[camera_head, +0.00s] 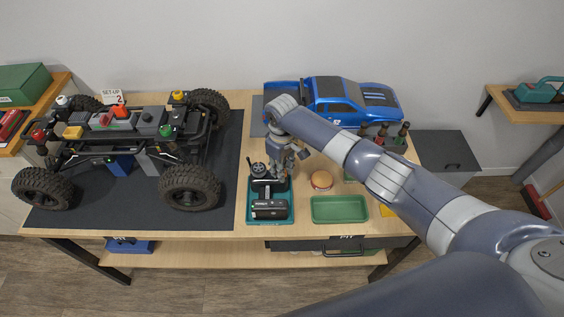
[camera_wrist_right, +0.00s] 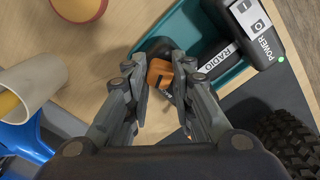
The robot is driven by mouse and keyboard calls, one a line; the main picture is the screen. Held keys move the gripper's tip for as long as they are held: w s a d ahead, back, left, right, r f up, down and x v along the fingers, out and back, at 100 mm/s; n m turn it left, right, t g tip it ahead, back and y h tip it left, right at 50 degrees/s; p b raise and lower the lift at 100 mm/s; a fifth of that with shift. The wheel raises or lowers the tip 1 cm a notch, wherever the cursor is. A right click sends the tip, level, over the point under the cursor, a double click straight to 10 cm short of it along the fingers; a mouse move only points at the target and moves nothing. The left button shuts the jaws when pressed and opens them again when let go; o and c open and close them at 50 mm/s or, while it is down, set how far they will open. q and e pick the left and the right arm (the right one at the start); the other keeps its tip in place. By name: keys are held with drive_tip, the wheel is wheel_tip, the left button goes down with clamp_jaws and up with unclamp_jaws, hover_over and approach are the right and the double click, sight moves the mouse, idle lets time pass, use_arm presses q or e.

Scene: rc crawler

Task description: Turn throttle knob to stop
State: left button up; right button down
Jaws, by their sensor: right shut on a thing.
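My right gripper (camera_head: 279,162) reaches down over the back of a teal tray (camera_head: 250,213) in the head view. In the right wrist view my right gripper (camera_wrist_right: 160,74) has its fingertips on both sides of a small orange knob (camera_wrist_right: 159,73) and is shut on it. The knob sits beside a rounded black part at the tray's edge. A black unit marked RADIO (camera_wrist_right: 218,60) lies near it, and a black box marked POWER (camera_wrist_right: 250,32) is farther right. The gripper hides part of the radio in the head view. My left gripper is not in view.
An RC crawler chassis (camera_head: 125,125) stands on a dark mat (camera_head: 225,175) to the left. A blue truck body (camera_head: 335,100) lies behind the arm. A round bun-like object (camera_head: 321,181) and an empty green tray (camera_head: 340,208) are right of the teal tray.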

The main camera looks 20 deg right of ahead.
drive_tip(key=m+p, duration=0.2)
drive_tip(key=m, duration=0.1)
drive_tip(key=shift+a+r, duration=0.1)
drive_tip(key=shift+r, duration=0.05)
drive_tip(key=shift+m+p, duration=0.55)
drive_tip(key=shift+m, duration=0.45)
drive_tip(key=c, duration=1.3)
unclamp_jaws()
wheel_tip(320, 180, up, 12)
drive_tip(key=shift+f, duration=0.1)
